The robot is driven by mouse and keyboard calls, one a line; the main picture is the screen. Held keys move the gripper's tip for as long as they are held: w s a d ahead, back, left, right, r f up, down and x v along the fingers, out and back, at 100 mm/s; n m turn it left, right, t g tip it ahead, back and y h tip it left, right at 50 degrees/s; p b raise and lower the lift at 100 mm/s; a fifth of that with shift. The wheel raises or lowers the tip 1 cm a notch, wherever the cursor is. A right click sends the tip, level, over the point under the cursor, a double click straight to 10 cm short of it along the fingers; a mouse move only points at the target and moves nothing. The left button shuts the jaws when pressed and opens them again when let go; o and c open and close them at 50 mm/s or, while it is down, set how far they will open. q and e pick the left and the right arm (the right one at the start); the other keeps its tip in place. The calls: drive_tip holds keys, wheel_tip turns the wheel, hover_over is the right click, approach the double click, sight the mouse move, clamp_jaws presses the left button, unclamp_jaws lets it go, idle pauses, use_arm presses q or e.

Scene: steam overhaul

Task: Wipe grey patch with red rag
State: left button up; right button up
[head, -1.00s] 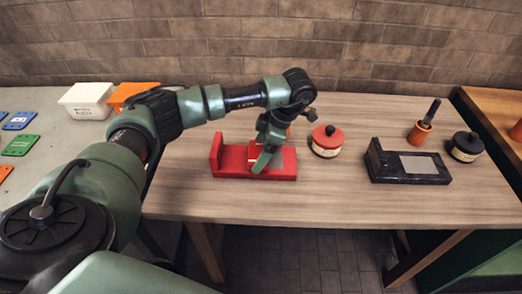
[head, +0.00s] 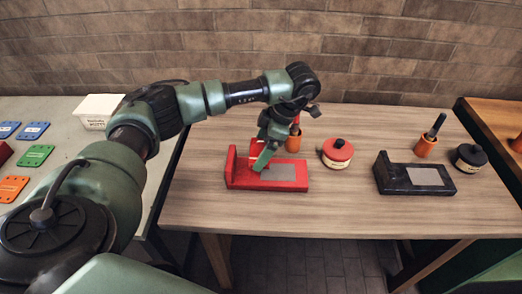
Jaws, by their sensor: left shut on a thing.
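A red L-shaped block (head: 239,175) stands on the wooden table, with a grey patch (head: 279,173) on its flat top. My left gripper (head: 261,163) is over the left part of this block, at the patch's left end. It is shut on the red rag (head: 256,148), of which only a little red shows beside the fingers. The arm and fingers hide most of the rag, and its contact with the patch is not clear. A black L-shaped block (head: 384,176) with another grey patch (head: 424,177) stands to the right. My right gripper is out of view.
A red round tin (head: 337,154) and a black round tin (head: 470,158) stand on the table. One orange pot (head: 425,146) holds a dark-handled tool; another orange pot (head: 293,143) is partly behind my gripper. The front of the table is clear.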

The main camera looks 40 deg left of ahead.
use_arm(q)
drive_tip(key=shift+d+r+p, duration=0.1)
drive_tip(key=shift+r+p, duration=0.3)
drive_tip(key=shift+r, duration=0.55)
